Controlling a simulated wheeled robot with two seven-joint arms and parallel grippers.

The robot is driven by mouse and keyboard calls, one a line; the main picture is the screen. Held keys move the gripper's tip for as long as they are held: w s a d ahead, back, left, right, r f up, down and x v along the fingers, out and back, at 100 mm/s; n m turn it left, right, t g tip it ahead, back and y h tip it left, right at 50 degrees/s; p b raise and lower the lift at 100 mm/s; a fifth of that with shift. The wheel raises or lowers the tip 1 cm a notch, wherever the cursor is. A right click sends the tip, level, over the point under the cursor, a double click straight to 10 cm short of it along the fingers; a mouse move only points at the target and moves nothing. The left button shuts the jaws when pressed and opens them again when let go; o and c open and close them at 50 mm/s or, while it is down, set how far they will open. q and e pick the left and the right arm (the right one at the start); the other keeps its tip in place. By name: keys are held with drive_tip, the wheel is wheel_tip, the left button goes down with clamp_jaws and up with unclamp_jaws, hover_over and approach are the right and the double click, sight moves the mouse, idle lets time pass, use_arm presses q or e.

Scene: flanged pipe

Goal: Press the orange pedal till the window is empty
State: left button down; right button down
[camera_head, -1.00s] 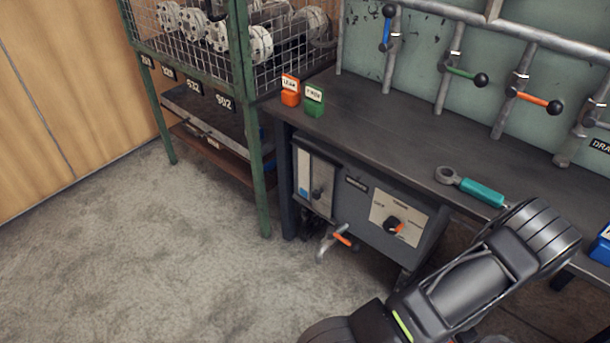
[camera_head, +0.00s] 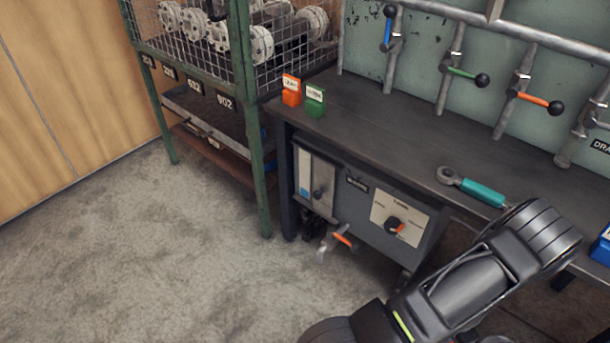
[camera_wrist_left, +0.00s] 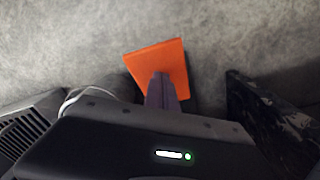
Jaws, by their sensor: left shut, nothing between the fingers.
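The orange pedal (camera_wrist_left: 172,62) is a flat, slightly turned plate near the middle of the left wrist view. My left gripper (camera_wrist_left: 162,80) is shut and empty. Its fingertips overlap the lower middle of the pedal in that view; I cannot tell how firmly they touch or how far it is pressed. In the head view, a narrow pale window (camera_head: 304,172) on the box under the bench shows blue in its lower part. The pedal and left gripper do not show in the head view. My right gripper is out of view.
An orange-handled tap (camera_head: 342,238) juts from the box. A green rack (camera_head: 256,150) stands left. Open floor (camera_head: 150,260) lies in front.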

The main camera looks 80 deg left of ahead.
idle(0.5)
use_arm(q)
drive_tip(key=shift+f+b, duration=1.25)
drive_tip(key=shift+f, duration=0.25)
drive_tip(key=shift+f+b, duration=2.55)
drive_tip(key=shift+f, duration=0.65)
wheel_tip(320, 180, up, 10)
drive_tip(key=p, duration=0.8)
drive_tip(key=shift+f, duration=0.25)
